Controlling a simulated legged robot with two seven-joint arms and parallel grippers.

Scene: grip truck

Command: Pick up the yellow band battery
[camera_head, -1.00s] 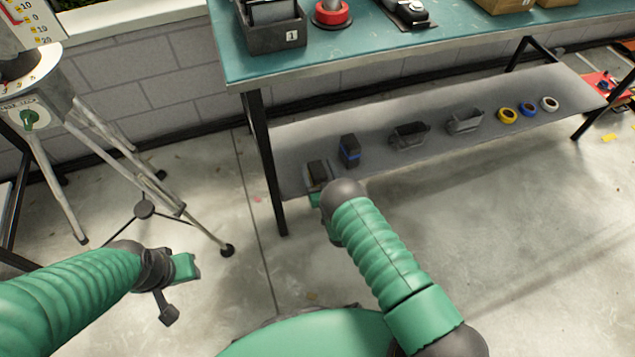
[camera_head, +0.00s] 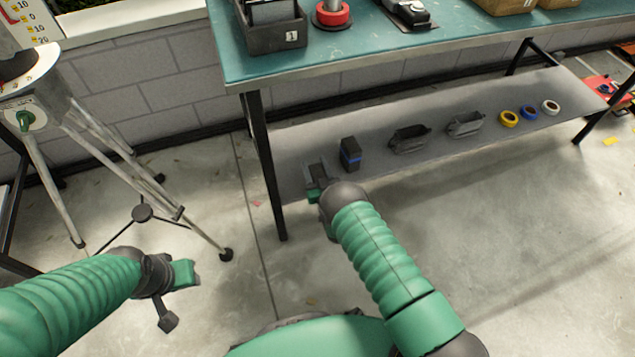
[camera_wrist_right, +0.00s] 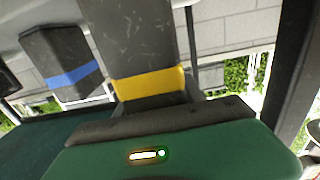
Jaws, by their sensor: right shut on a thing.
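The yellow band battery (camera_wrist_right: 148,84) is a dark grey block with a yellow stripe, large in the right wrist view. My right gripper (camera_wrist_right: 160,120) is shut on it, with a dark pad across its near end. In the head view the right gripper (camera_head: 316,182) is at the left end of the lower shelf, mostly behind its own wrist. The yellow band cannot be made out there, and whether the battery touches the shelf is unclear. My left gripper (camera_head: 178,292) hangs over the floor at lower left, away from the shelf; its jaw opening is unclear.
A blue-banded battery (camera_head: 350,154) stands close right of my right gripper; it also shows in the wrist view (camera_wrist_right: 68,66). Grey bins (camera_head: 408,139) and tape rolls (camera_head: 509,118) lie farther right. The table leg (camera_head: 263,165) is close left; the green tabletop (camera_head: 350,48) is above.

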